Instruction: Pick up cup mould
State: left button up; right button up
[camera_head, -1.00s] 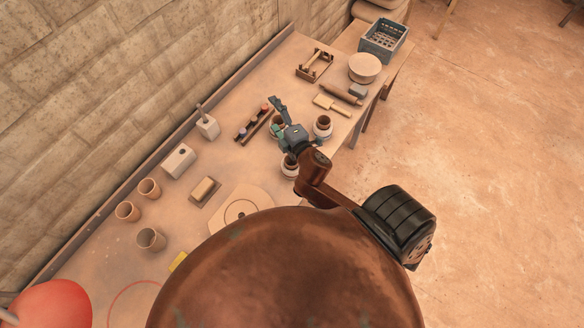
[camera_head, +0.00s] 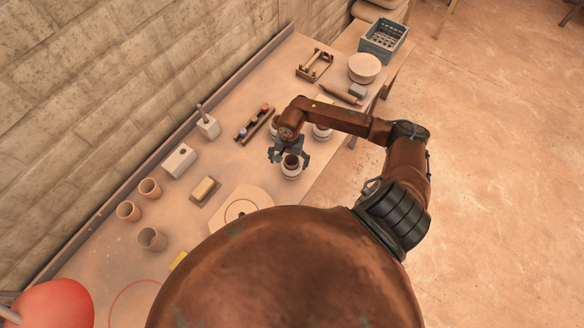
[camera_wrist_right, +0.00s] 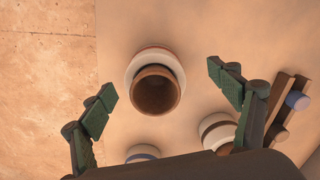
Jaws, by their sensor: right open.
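A round white cup mould (camera_head: 291,172) with a brown hollow stands on the table in the head view. It also shows near the middle of the right wrist view (camera_wrist_right: 155,92). My right gripper (camera_head: 288,156) is open and empty over it, with its fingers on either side and apart from it in the right wrist view (camera_wrist_right: 161,80). Two similar round pieces are close by: one (camera_head: 322,133) is partly behind my right arm, the other (camera_head: 275,122) is partly hidden by my wrist. My left gripper is not in view.
A rack with small coloured pieces (camera_head: 242,134) lies left of my right gripper. Farther left are a white block (camera_head: 179,161), a sponge-like block (camera_head: 205,190) and several clay cups (camera_head: 151,239). A frame (camera_head: 314,66), a round disc (camera_head: 364,68) and a blue crate (camera_head: 384,41) are farther back.

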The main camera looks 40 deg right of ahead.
jog(key=shift+s+d+f, duration=0.1)
jog(key=shift+d+f, duration=0.2)
jog(key=shift+f, duration=0.25)
jog(key=shift+d+f, duration=0.3)
jog(key=shift+f, duration=0.25)
jog(key=f, duration=0.2)
jog(key=f+p, duration=0.1)
jog(key=f, duration=0.2)
jog(key=shift+w+d+f+p, duration=0.2)
jog(key=shift+d+f+p, duration=0.05)
jog(key=shift+f+p, duration=0.1)
jog(key=shift+c, duration=0.3)
jog(key=shift+r, duration=0.1)
jog(key=c, duration=1.5)
